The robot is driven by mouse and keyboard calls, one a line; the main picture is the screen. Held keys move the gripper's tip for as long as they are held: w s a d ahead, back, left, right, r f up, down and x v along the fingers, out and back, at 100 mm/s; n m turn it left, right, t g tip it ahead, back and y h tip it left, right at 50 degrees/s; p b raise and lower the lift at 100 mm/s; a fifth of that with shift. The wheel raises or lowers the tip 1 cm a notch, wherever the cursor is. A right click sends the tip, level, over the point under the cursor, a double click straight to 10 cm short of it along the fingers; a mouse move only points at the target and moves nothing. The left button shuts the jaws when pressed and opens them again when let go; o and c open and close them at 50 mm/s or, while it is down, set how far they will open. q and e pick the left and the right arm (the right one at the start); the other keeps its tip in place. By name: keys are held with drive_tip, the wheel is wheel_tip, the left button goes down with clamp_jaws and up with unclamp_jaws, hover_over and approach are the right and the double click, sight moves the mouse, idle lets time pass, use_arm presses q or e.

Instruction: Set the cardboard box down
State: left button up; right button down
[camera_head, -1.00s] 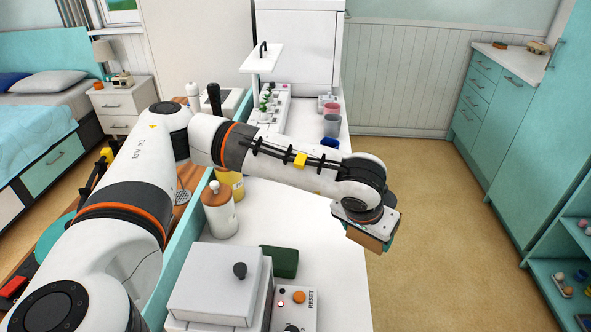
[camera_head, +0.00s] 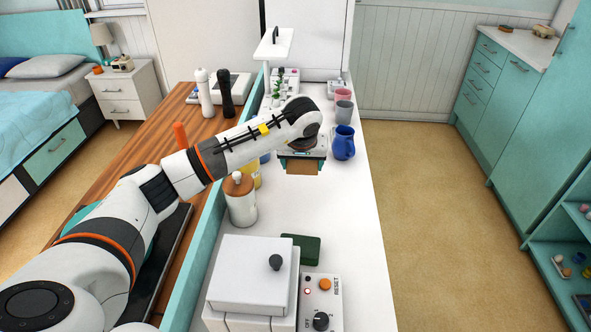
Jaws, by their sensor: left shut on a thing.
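The cardboard box (camera_head: 303,168) is a small brown block, mostly hidden under my left gripper. My left gripper (camera_head: 302,160) points down over the white counter (camera_head: 330,225) and is shut on the box. I cannot tell whether the box touches the counter. A blue jug (camera_head: 343,143) stands just right of the gripper. My right gripper does not show.
A white box with a dark knob (camera_head: 250,275), a dark green block (camera_head: 300,248) and a control box marked RESET (camera_head: 321,303) stand at the near end. A wooden-lidded jar (camera_head: 240,199) stands left. Cups (camera_head: 344,111) stand behind the jug. The counter's middle is clear.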

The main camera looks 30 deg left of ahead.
use_arm(q)
drive_tip(key=p, duration=0.2)
approach(302, 196)
drive_tip(key=x, duration=0.5)
drive_tip(key=shift+w, duration=0.2)
drive_tip(key=shift+a+f, duration=0.1)
drive_tip(key=shift+f+b, duration=0.2)
drive_tip(key=shift+b, duration=0.2)
drive_tip(key=o, duration=1)
drive_tip(key=shift+r, duration=0.1)
